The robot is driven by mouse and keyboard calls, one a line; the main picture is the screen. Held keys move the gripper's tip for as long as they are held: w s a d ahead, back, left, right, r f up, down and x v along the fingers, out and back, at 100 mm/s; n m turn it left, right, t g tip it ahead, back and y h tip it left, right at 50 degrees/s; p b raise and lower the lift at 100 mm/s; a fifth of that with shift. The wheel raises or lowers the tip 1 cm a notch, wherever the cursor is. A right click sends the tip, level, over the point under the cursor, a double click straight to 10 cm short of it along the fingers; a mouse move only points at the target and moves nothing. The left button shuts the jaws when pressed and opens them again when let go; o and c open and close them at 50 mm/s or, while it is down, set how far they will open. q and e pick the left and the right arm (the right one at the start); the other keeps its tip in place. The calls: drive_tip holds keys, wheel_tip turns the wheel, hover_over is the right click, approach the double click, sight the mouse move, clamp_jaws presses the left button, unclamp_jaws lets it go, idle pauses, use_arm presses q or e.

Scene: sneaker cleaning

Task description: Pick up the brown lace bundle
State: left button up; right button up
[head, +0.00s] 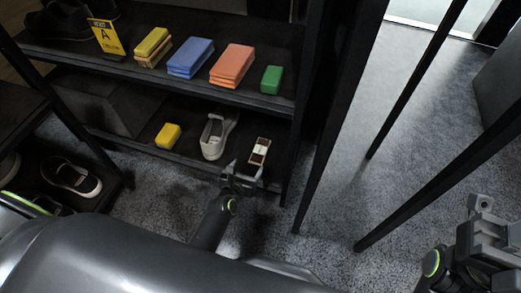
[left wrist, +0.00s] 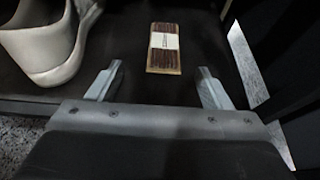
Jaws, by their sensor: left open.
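The brown lace bundle (head: 260,151) lies on the lower shelf, to the right of a pale sneaker. It is a flat brown bundle with a white band. In the left wrist view the bundle (left wrist: 164,48) lies just ahead of and between the open fingertips, apart from them. My left gripper (head: 242,176) is open and empty at the front edge of the lower shelf; it also shows in the left wrist view (left wrist: 160,82). My right gripper (head: 490,240) is at the right edge of the head view, away from the shelf; its jaw state is unclear.
A pale sneaker (head: 215,134) and a yellow block (head: 168,136) share the lower shelf (head: 140,142). Coloured blocks stand on the upper shelf above, including a green one (head: 271,80). A dark shelf post (head: 293,150) rises close right of the bundle.

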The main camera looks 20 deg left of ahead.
sight(260, 149)
use_arm(q)
drive_tip(key=x, duration=0.7)
drive_tip(key=shift+w+f+b, duration=0.1)
drive_tip(key=shift+b, duration=0.2)
drive_tip(key=shift+w+d+f, duration=0.15)
drive_tip(key=shift+w+d, duration=0.1)
drive_tip(key=shift+w, duration=0.6)
drive_tip(key=shift+d+b+x, duration=0.2)
drive_tip(key=shift+b+x, duration=0.65)
drive_tip(key=shift+x, duration=1.1)
drive_tip(key=c, duration=1)
drive_tip(key=shift+c, duration=0.2)
